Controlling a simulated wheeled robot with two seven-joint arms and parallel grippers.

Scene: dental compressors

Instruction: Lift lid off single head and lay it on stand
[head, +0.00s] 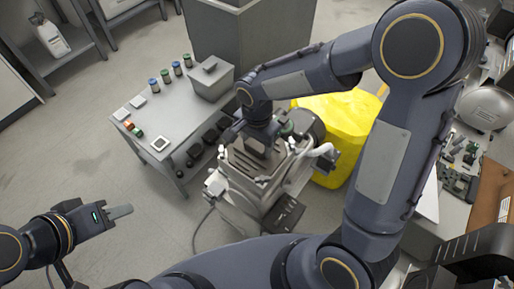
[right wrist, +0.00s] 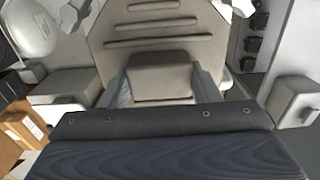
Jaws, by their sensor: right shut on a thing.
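The compressor (head: 235,208) stands in the middle of the head view. Its beige ridged lid (head: 238,163) is under my right gripper (head: 258,150), partly hidden by it. In the right wrist view the lid (right wrist: 155,32) shows long raised ribs and a block-shaped handle (right wrist: 162,78). The fingers of my right gripper (right wrist: 163,88) are on both sides of this handle, shut on it. Whether the lid touches the head below cannot be told. My left gripper (head: 112,214) is away over the floor at lower left, holding nothing visible. A low grey stand (head: 180,115) is left of the compressor.
The stand carries a lidded grey box (head: 208,80), several small jars (head: 165,76) and small parts; its front middle is bare. A yellow container (head: 345,115) is close right of the compressor. A cluttered bench (head: 455,215) is at far right. Open floor lies left.

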